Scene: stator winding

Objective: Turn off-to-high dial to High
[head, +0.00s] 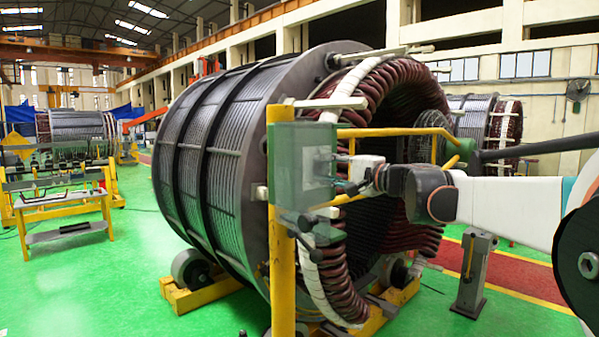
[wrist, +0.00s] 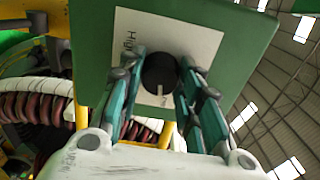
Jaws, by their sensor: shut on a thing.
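The dial (wrist: 159,70) is a round black knob on a white label plate (wrist: 200,42) in the wrist view. The word High is printed on the plate, to the upper left of the knob. A pale mark shows at the knob's lower edge, and other lettering is hidden or too small to read. The plate sits on a green control box (head: 300,165), fixed to a yellow post in the head view. My gripper (wrist: 158,76) has its teal fingers on both sides of the knob, shut on it. In the head view my gripper (head: 350,174) reaches the box from the right.
A large stator (head: 215,150) with dark red coils (head: 405,90) stands right behind the box. The yellow post (head: 282,220) and a yellow rail (head: 385,132) are close to my gripper. A grey stand (head: 475,270) is at right. Green floor (head: 130,290) is open at left.

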